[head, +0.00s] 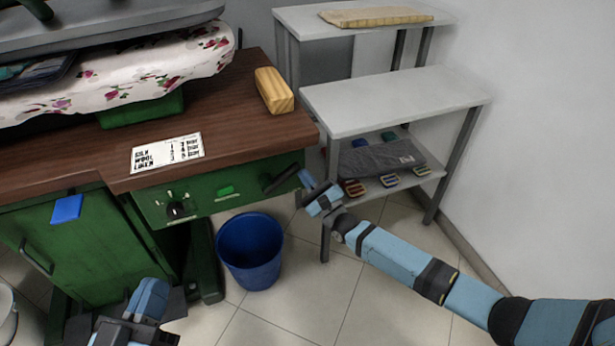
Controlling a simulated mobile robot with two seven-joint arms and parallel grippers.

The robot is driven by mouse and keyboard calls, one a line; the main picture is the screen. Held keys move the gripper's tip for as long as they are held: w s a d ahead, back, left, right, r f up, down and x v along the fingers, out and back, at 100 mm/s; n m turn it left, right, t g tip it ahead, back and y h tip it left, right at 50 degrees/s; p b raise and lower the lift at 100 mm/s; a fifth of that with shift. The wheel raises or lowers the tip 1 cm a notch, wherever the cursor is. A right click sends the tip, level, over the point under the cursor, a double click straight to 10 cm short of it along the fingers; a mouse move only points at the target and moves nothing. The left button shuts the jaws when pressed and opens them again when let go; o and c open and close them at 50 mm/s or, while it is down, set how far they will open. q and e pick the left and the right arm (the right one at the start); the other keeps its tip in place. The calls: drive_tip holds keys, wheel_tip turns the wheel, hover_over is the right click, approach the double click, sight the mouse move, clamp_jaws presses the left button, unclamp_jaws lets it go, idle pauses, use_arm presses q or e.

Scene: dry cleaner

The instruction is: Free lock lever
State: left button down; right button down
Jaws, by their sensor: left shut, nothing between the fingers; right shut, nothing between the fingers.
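A dark lever (281,179), which looks like the lock lever, sticks out at the right end of the green control panel (208,203) under the wooden top. It slants up to the right. My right gripper (306,183) is shut and empty, with its blue fingertip close to the lever's right end. I cannot tell whether they touch. My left gripper (150,298) is shut and empty at the bottom left, in front of the green cabinet and well away from the lever.
A black knob (176,210) and green switch (225,190) share the panel. A blue bin (250,262) stands below. A grey shelf unit (390,105) with cloth and brushes stands to the right. A wooden block (273,90) and printed card (167,153) lie on the wooden top (236,129).

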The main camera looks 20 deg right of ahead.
use_arm(q)
drive_tip(key=shift+r+p, duration=0.35)
drive_tip(key=shift+r, duration=0.25)
use_arm(e)
drive_tip(key=shift+a+r+n+g+y, duration=0.15)
drive_tip(key=shift+r+n+g+y, duration=0.3)
drive_tip(key=shift+n, duration=0.35)
use_arm(q)
drive_tip(key=shift+a+f, duration=0.1)
drive_tip(key=shift+f, duration=0.05)
use_arm(e)
drive_tip(key=shift+f, duration=0.1)
